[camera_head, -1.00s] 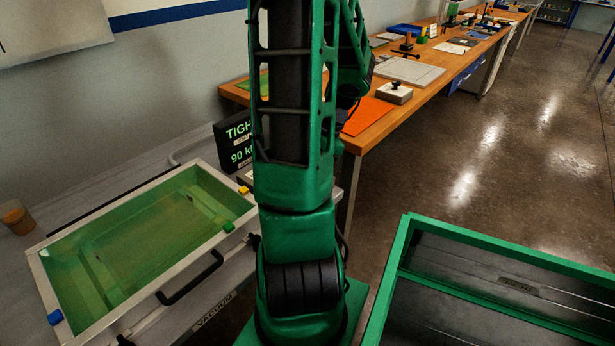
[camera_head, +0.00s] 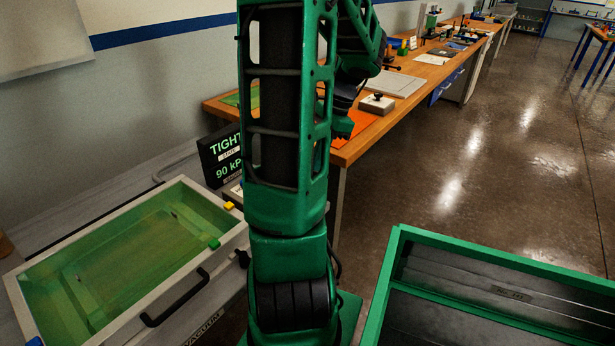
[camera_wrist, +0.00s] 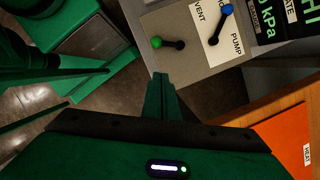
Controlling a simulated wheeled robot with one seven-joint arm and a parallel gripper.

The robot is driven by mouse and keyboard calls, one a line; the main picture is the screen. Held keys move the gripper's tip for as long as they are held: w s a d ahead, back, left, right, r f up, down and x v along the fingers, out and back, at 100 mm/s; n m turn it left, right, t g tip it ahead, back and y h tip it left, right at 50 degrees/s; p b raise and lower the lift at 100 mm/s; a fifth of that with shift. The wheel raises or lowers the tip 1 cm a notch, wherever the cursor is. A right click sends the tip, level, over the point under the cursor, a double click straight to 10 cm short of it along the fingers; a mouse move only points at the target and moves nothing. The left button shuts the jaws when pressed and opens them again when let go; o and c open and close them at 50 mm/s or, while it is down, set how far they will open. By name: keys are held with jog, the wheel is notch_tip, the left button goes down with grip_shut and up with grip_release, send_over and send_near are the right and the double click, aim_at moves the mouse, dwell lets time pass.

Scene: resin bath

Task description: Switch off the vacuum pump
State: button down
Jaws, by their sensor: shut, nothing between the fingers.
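In the wrist view a light grey panel (camera_wrist: 150,20) carries two small levers with the printed labels VENT and PUMP. The PUMP lever (camera_wrist: 220,25) has a blue knob and slants up to the right. The black display (camera_head: 222,156) reads TIGHT and 90 kPa in the head view. In that view my arm hides most of the panel.
A vacuum chamber (camera_head: 170,305) with a green see-through top and black handle stands at the left. A wooden bench (camera_head: 345,160) with an orange mat (camera_head: 372,127) runs behind my arm. A green-rimmed bin (camera_head: 480,258) is at the right. Open floor lies beyond it.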

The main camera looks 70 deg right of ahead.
jog(key=shift+v, duration=0.9)
